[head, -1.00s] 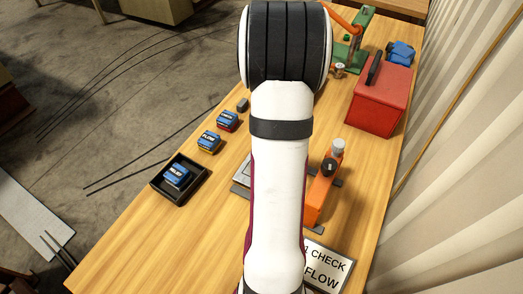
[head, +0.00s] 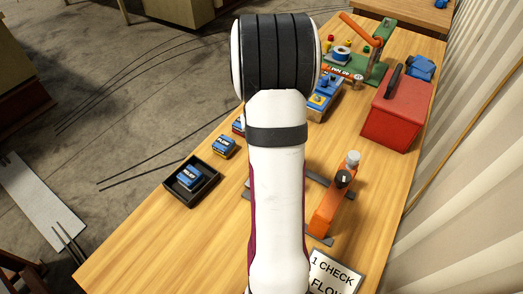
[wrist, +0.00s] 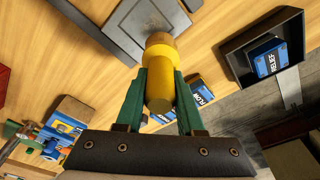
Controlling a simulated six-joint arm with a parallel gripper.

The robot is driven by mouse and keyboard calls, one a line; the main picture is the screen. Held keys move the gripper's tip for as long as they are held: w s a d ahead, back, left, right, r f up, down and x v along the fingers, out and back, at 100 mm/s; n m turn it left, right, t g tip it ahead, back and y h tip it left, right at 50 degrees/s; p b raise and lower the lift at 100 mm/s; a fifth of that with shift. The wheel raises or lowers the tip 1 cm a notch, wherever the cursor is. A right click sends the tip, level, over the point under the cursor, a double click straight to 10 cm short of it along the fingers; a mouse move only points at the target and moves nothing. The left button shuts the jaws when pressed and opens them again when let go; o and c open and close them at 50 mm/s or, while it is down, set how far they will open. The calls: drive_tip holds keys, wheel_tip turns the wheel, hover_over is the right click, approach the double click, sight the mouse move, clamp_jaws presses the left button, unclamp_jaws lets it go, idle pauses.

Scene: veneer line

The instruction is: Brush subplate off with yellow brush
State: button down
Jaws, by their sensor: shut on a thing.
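In the wrist view my gripper (wrist: 160,88), with green fingers, is shut on the yellow brush (wrist: 159,75), gripping its rounded yellow body. The brush's far end overlaps the near edge of a grey square plate, which looks like the subplate (wrist: 148,18). I cannot tell whether brush and plate touch, and I see no bristles. In the head view my white arm hides the gripper, the brush and most or all of the plate.
A black tray (head: 168,187) holds a blue RELIEF block (head: 191,175); a FLOW block (head: 224,147) sits beyond it. An orange upright device (head: 332,205) stands right of my arm. A red toolbox (head: 392,115) and green lever press (head: 368,62) stand farther back.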

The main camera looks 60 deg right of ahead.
drive_tip(key=shift+r, duration=2.75)
drive_tip(key=w+a+r+n, duration=0.3)
drive_tip(key=a+r, duration=0.1)
drive_tip(key=a, duration=0.6)
drive_tip(key=w+a+r+n+y, duration=0.1)
drive_tip(key=w+a+r+n, duration=0.2)
drive_tip(key=a, duration=0.8)
drive_tip(key=w+a+r+n, duration=0.3)
drive_tip(key=a+r, duration=0.3)
drive_tip(key=a, duration=0.5)
drive_tip(key=shift+w+a+n+t, duration=0.2)
drive_tip(key=shift+w+n+t, duration=0.1)
drive_tip(key=shift+w, duration=0.35)
drive_tip(key=shift+d+f, duration=0.1)
drive_tip(key=shift+d, duration=0.05)
